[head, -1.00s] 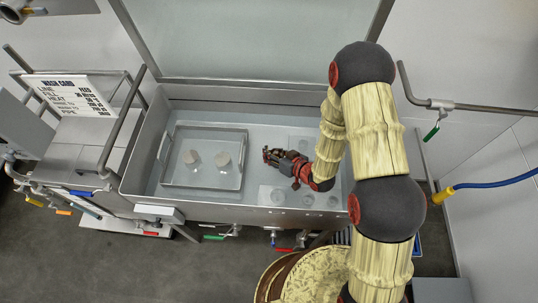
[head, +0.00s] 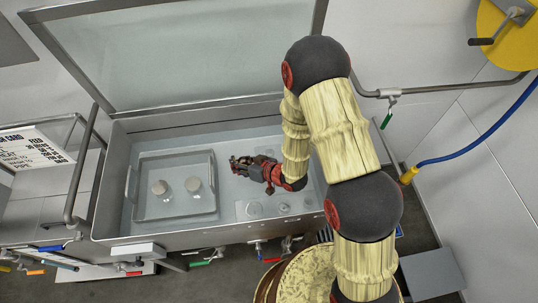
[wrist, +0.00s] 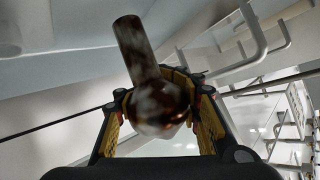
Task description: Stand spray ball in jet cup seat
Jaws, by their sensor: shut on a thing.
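In the wrist view the spray ball (wrist: 162,106) is a shiny, dark, stained metal ball with a straight tube (wrist: 138,50). My gripper (wrist: 160,98) is shut on the ball, a finger on each side, with the tube pointing up and slightly left in that picture. In the head view my gripper (head: 236,164) is over the tank, right of the tray; the ball is too small to make out there. Round cup-like fittings, possibly the jet cup seats, are at the tank's front right: one on a pale plate (head: 253,209), others beside it (head: 283,208) (head: 307,204).
The open steel tank (head: 120,218) holds a square tray (head: 207,214) with two round-topped pieces (head: 160,188) (head: 193,184). Its lid (head: 190,50) stands raised behind. A rail (head: 82,180) is at left; a blue hose (head: 470,152) and yellow reel (head: 508,30) are at right.

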